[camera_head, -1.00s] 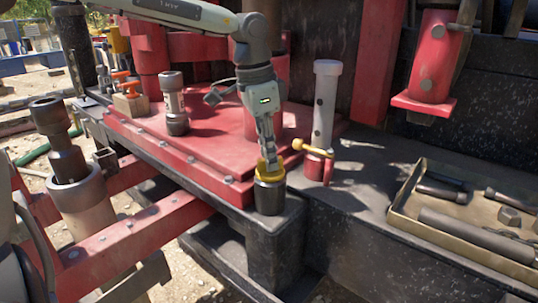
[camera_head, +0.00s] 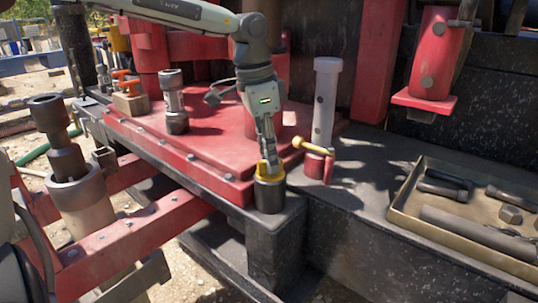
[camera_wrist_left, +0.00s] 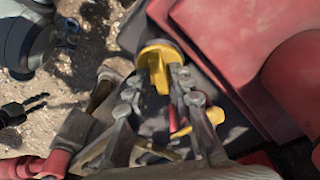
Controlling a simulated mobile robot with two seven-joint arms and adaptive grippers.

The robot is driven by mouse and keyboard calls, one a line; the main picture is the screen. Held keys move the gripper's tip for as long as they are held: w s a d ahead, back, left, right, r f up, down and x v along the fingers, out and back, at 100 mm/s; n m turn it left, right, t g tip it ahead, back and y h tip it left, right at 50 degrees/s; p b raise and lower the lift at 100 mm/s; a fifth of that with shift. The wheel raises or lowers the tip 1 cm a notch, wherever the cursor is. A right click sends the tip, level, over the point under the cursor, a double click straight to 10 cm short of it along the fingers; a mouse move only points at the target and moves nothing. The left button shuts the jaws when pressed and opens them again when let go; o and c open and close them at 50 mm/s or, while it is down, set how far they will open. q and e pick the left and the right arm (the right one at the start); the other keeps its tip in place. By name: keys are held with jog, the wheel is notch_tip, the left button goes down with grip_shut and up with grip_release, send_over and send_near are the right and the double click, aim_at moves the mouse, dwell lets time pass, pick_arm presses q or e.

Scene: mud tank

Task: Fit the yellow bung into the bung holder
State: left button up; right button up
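The yellow bung (camera_head: 269,174) sits at the mouth of a dark, upright cylinder (camera_head: 270,195), which looks like the bung holder, at the front corner of the deck. The bung's round yellow top and raised tab also show in the left wrist view (camera_wrist_left: 158,61). My left gripper (camera_head: 267,155) points down right above it. In the left wrist view its fingers (camera_wrist_left: 156,80) stand apart on either side of the tab, with a gap visible. How deep the bung sits is hidden. My right gripper is not seen.
Close right of the left gripper stands a grey post (camera_head: 325,100) with a yellow-handled red valve (camera_head: 318,160). A tool tray (camera_head: 455,245) lies on the right. A metal fitting (camera_head: 173,100) stands on the red plate (camera_head: 205,150). The deck's front edge drops off beside the holder.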

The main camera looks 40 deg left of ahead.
pick_arm(q)
jog(key=shift+o, duration=0.9)
notch_tip(320, 180, up, 12)
jog(key=s+a, duration=0.1)
jog(key=shift+s, duration=0.2)
jog(key=shift+f, duration=0.1)
